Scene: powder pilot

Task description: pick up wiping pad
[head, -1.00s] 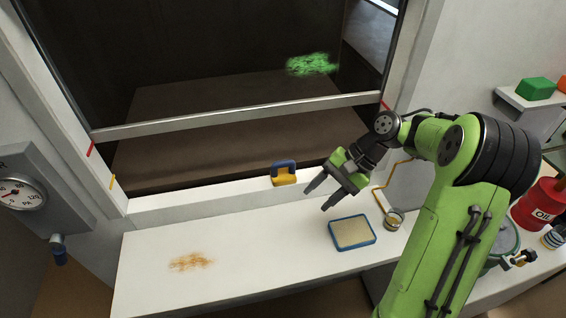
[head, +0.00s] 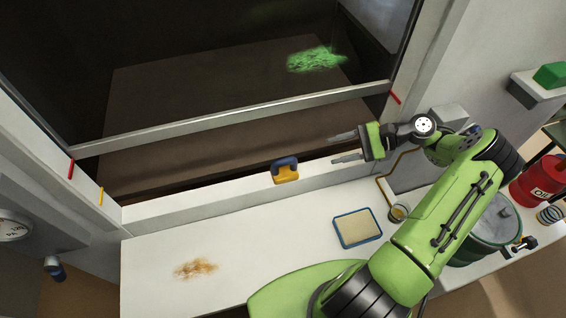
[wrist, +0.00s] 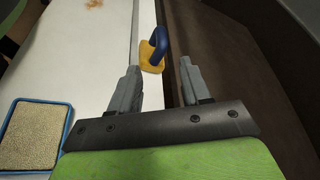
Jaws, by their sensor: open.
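The wiping pad (head: 286,175), yellow with a blue handle, sits on the white sill at the front of the dark booth opening. It also shows in the wrist view (wrist: 152,58), beyond the fingertips and roughly between their lines. My gripper (head: 345,148) is to the right of the pad, open and empty, with its fingers pointing left toward it. In the wrist view my gripper (wrist: 158,72) has its two fingers spread apart, and neither touches the pad.
A blue-rimmed tray (head: 357,228) lies on the white counter below my gripper, beside a small cup (head: 398,213). A brown smear (head: 196,268) marks the counter at left. Green powder (head: 316,59) lies inside the booth. A sash bar (head: 230,118) crosses the opening.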

